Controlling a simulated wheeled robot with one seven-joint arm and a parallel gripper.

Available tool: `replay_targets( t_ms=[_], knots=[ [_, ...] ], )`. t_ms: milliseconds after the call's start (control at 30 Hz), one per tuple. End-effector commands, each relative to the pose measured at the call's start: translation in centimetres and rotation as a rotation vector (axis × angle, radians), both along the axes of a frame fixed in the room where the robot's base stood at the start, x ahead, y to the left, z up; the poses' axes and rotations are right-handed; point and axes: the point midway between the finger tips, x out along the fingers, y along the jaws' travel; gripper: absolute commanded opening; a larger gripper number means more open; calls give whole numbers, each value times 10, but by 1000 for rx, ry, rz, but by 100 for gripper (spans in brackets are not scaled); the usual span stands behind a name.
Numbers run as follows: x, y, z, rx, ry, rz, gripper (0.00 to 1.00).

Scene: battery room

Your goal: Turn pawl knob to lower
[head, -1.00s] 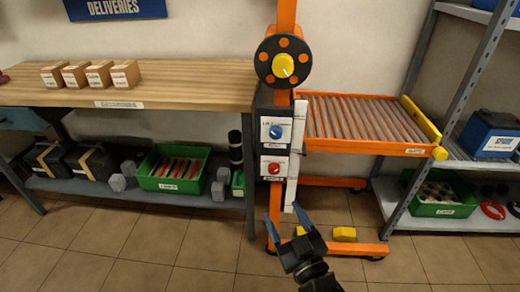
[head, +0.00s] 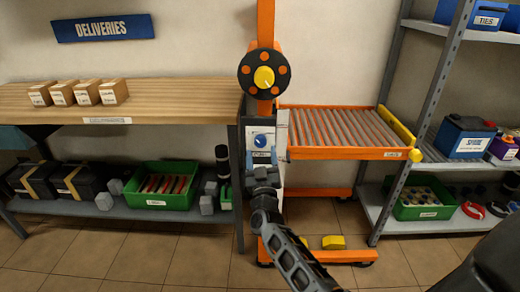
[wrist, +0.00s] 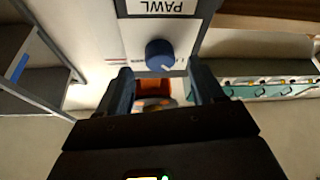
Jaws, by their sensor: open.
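The pawl knob (head: 262,140) is blue with a white pointer mark and sits on a white plate on the front of the orange lift stand. In the wrist view the blue knob (wrist: 159,55) shows just past the fingertips, roughly in line with the gap between them. A label (wrist: 160,7) reading PAWL appears upside down beyond it. My gripper (head: 262,158) is open and empty, just below the knob in the head view. The wrist view also shows its two fingers (wrist: 162,84) apart. I cannot tell whether they touch the plate.
A black wheel (head: 264,75) with orange spots and a yellow hub is above the knob. An orange roller platform (head: 345,155) extends right. A wooden bench (head: 180,101) with small boxes stands left; a metal shelf (head: 412,165) stands right.

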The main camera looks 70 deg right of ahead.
Motion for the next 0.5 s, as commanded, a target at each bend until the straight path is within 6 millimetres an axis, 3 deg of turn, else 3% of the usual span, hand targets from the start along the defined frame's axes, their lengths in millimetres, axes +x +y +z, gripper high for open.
replay_targets(
  t_ms=[200,500],
  knots=[
    [11,-21,9,0,-1,0,67],
    [14,-25,11,1,1,2,67]
  ],
)
